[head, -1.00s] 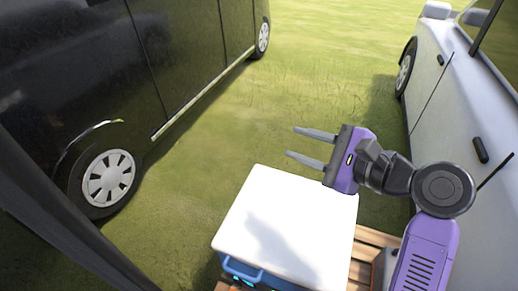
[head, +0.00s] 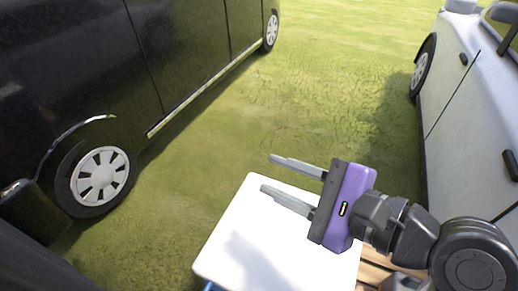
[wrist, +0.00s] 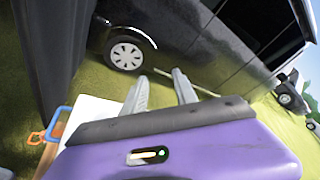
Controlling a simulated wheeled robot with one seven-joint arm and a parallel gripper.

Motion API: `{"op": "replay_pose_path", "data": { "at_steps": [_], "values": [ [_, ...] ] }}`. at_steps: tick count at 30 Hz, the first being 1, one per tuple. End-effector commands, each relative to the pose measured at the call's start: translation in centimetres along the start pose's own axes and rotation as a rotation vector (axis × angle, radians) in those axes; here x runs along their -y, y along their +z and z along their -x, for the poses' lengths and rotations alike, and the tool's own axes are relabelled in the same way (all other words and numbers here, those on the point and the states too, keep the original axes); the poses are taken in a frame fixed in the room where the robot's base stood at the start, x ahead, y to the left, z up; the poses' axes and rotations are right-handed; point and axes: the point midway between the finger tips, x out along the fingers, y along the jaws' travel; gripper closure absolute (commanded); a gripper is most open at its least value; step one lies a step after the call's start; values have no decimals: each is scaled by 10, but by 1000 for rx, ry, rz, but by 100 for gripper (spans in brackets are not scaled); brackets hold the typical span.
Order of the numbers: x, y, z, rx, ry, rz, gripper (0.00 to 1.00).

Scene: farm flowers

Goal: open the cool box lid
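The cool box has a white lid (head: 255,238), which lies flat and looks shut, at the bottom middle of the head view. Part of its blue body and handle (wrist: 57,122) shows at the left in the wrist view. My gripper (head: 267,173) is above the lid's far right part in the head view, its two grey fingers spread apart and pointing left. Nothing is between the fingers. In the wrist view the lid (wrist: 92,112) shows to the left of the fingers.
A black van (head: 130,75) stands at the left and a white vehicle (head: 475,110) at the right. Grass (head: 330,85) lies open between them. A wooden pallet (head: 372,272) shows beside the box at the lower right.

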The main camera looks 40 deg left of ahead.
Motion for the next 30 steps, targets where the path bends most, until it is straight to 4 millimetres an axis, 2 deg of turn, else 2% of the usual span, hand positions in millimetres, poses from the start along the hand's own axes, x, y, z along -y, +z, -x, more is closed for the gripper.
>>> {"op": "replay_pose_path", "data": {
  "at_steps": [7,15,21,30],
  "values": [
    [-4,2,-10,3,5,0,66],
    [-4,2,-51,3,5,0,66],
    [-3,2,-72,2,3,0,66],
    [-3,2,-78,2,2,1,66]
  ]
}}
